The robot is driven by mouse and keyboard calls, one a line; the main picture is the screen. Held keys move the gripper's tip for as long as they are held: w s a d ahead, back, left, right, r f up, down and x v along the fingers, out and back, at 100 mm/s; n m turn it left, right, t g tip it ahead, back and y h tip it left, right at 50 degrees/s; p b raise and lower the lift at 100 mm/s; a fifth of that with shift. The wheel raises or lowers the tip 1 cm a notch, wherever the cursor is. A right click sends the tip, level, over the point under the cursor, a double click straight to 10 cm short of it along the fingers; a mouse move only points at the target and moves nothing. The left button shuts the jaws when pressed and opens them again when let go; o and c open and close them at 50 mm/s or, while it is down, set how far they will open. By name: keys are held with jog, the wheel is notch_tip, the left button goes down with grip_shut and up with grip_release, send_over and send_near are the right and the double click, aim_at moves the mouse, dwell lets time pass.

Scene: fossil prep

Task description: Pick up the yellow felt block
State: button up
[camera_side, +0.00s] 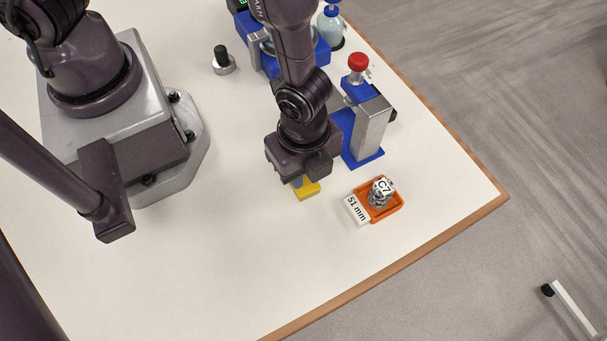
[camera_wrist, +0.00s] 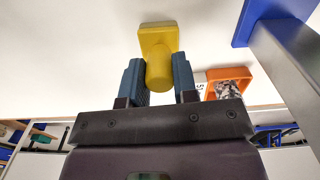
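The yellow felt block (camera_side: 306,190) is on or just above the white table, directly below my gripper (camera_side: 300,180) in the side view. In the wrist view, the yellow felt block (camera_wrist: 158,38) shows a flat squarish part and a rounded grip that points toward the camera. My gripper (camera_wrist: 159,78) has its two blue-grey fingers on either side of this rounded grip, with no clear gap seen. It looks shut on the grip. In the side view the fingertips are mostly hidden by the gripper body.
An orange tray (camera_side: 399,207) with a metallic piece marked C7 and a 51 mm label sits to the right. A blue-and-grey stand (camera_side: 371,130) with a red knob rises close behind my gripper's right side. The table in front is clear up to its wooden edge.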

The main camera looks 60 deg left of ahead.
notch_tip(320, 180, up, 10)
jog(key=shift+r, duration=0.1)
dwell(0.7)
